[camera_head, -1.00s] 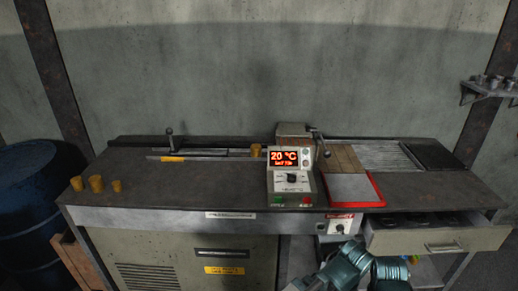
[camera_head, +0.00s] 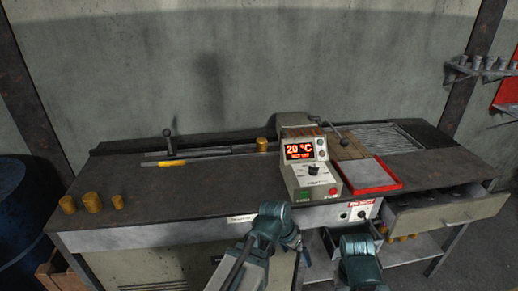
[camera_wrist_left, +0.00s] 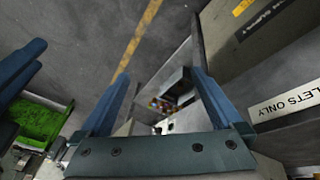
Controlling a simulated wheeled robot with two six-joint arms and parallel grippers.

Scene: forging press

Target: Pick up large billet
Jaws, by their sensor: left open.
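Three orange-yellow billets of differing size stand upright at the left end of the bench: a left one (camera_head: 67,204), a middle one (camera_head: 92,202) that looks largest, and a small one (camera_head: 117,201). Another billet (camera_head: 262,144) stands at the back, beside the control box. My left gripper (camera_head: 298,247) is in front of the bench's front edge, well to the right of the three billets. In the left wrist view its blue fingers (camera_wrist_left: 160,75) are apart with nothing held between them. Only part of my right arm shows; its gripper is not visible.
The control box (camera_head: 312,178) reads 20 °C. A red-edged tray (camera_head: 370,188) lies right of it. An open drawer (camera_head: 448,215) juts out at the right. A lever (camera_head: 168,143) stands at the back left. The bench top (camera_head: 190,190) is clear in its middle.

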